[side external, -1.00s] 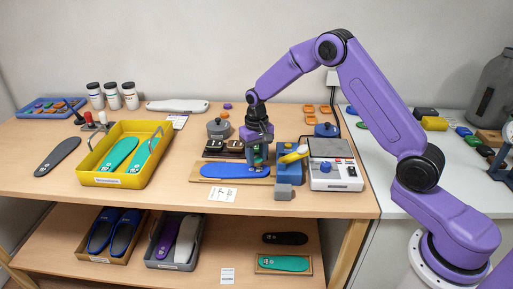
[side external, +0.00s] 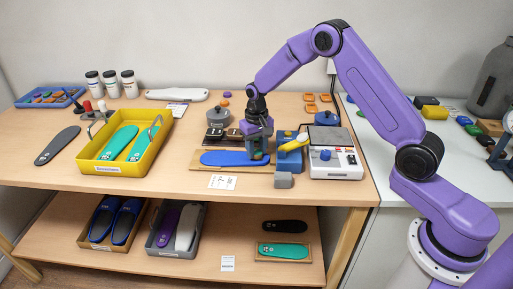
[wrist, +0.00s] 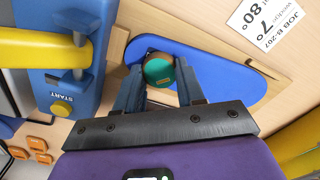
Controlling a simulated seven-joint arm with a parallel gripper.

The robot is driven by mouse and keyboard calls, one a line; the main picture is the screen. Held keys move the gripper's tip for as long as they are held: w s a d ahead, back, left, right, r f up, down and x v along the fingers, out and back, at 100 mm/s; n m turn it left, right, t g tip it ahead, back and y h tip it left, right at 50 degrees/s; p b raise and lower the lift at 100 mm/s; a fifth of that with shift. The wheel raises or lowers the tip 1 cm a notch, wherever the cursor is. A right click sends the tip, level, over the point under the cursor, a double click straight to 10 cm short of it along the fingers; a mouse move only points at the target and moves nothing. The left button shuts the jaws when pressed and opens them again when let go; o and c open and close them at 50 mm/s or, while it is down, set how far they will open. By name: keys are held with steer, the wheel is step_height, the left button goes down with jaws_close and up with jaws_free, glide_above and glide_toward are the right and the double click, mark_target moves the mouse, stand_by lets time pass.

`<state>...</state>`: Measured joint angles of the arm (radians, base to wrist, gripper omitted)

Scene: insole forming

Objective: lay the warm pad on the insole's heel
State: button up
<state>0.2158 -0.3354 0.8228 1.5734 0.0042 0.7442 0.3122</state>
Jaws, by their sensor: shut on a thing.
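A blue insole (side external: 222,157) lies on a wooden board on the bench; its right end is under my gripper (side external: 258,156). In the wrist view the insole (wrist: 232,72) runs from upper left to lower right. My gripper (wrist: 160,82) is shut on a small round pad (wrist: 159,69), green with a brownish face, between its two blue-grey fingers. The pad is over the insole's end beside the blue press. Whether it touches the insole I cannot tell. The fingers partly hide the pad and that end in the side view.
The blue press (side external: 289,160) with a yellow handle stands close on the right, and a control box (side external: 335,162) beyond it. A yellow tray (side external: 100,169) with green insoles is at left. A printed job card (side external: 223,182) lies in front of the board.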

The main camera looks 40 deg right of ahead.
steer(key=shift+f, duration=0.15)
stand_by(0.7)
steer(key=o, duration=1.5)
steer(key=shift+r, duration=4)
